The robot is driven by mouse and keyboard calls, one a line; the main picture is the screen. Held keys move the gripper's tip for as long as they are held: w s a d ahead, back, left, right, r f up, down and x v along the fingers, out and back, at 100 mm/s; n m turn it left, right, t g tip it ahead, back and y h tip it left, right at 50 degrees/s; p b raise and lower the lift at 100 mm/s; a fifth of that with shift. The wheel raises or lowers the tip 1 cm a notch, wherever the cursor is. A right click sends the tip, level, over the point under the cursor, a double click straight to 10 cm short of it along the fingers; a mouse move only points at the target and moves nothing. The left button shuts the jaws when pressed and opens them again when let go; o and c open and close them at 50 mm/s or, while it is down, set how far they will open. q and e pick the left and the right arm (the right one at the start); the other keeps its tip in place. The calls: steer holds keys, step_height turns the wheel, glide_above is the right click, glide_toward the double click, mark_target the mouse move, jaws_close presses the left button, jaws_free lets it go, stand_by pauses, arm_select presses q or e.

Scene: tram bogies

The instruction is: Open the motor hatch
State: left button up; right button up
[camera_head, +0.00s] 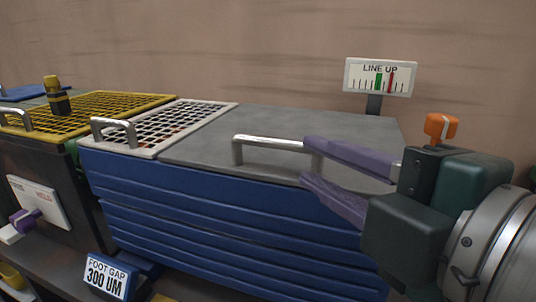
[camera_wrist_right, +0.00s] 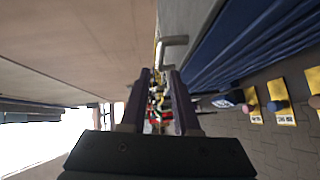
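A flat grey hatch lid (camera_head: 215,135) lies closed on top of a blue ribbed housing (camera_head: 200,215). A silver bar handle (camera_head: 268,140) stands at its front edge; a silver handle also shows in the right wrist view (camera_wrist_right: 174,41). My right gripper (camera_head: 304,160) has purple fingers, apart, at the handle's right end. The upper finger hides part of the bar, and the handle's right post shows between the fingers. In the right wrist view the gripper (camera_wrist_right: 159,70) points toward the handle, which appears just beyond the tips; contact cannot be told. My left gripper is not in view.
Left of the lid are a white-framed grille (camera_head: 165,124) and a yellow grille (camera_head: 100,105) with a black-and-yellow knob (camera_head: 56,97). A "LINE UP" gauge (camera_head: 380,77) stands behind the lid. A "FOOT GAP 300 UM" sign (camera_head: 106,277) sits low in front. The wall is behind.

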mark_target(280, 144)
steer(key=b+x, duration=0.1)
steer(key=x, duration=0.8)
steer(key=shift+r+b, duration=0.1)
steer(key=shift+b, duration=0.25)
steer(key=shift+c, duration=0.2)
jaws_close()
stand_by(0.7)
